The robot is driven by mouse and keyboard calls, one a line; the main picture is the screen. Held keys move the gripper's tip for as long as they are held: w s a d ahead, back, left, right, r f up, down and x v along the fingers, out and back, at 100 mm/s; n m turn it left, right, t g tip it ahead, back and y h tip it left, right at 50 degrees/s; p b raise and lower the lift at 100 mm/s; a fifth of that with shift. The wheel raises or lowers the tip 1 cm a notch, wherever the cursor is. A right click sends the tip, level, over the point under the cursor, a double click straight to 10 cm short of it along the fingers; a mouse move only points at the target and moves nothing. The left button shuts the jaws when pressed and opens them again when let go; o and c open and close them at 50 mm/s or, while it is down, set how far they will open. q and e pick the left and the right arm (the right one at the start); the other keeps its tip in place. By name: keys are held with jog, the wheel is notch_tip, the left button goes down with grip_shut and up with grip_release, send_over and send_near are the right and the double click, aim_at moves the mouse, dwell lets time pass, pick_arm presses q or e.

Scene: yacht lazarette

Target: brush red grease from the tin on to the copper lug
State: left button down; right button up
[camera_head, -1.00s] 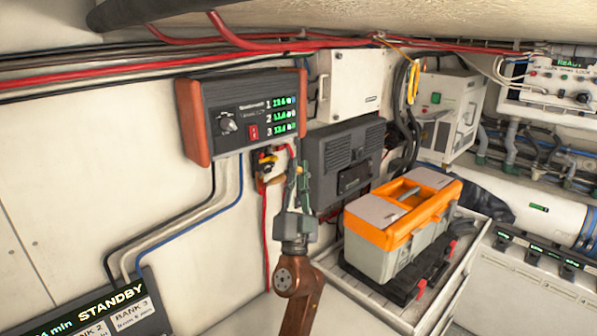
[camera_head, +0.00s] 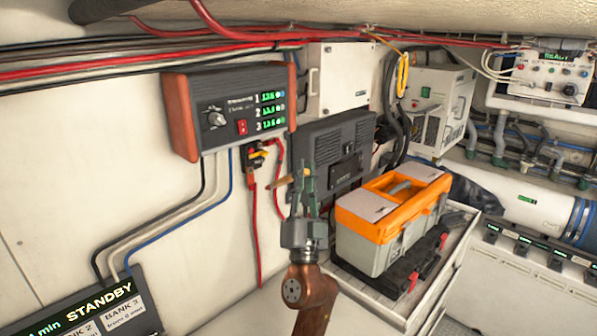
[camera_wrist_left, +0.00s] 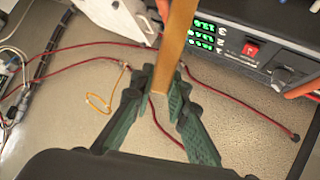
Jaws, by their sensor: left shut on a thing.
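My left gripper (camera_head: 304,180) is in the middle of the head view, right of the wall terminal (camera_head: 258,157) and clear of it. It is shut on a tan wooden stick, likely the brush handle (camera_head: 281,182), whose visible end points left. In the left wrist view the handle (camera_wrist_left: 178,40) stands between the green fingers (camera_wrist_left: 170,88) and runs out of the top edge. The bristles cannot be made out. Red cables hang near the terminal; I cannot make out the copper lug for certain. The grease tin is not seen. My right gripper is not in view.
A black panel with green digits (camera_head: 232,105) juts from the wall above the terminal. A dark grey box (camera_head: 333,150) is behind the gripper.

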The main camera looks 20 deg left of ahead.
pick_arm(q)
jog(key=shift+s+d, duration=0.1)
jog(key=shift+d, duration=0.1)
jog(key=shift+s+d+b, duration=0.15)
jog(key=shift+s+d, duration=0.1)
jog(key=shift+d, duration=0.45)
jog(key=shift+s+d+b, duration=0.15)
jog(key=shift+s+d, duration=0.05)
jog(key=shift+d, duration=0.45)
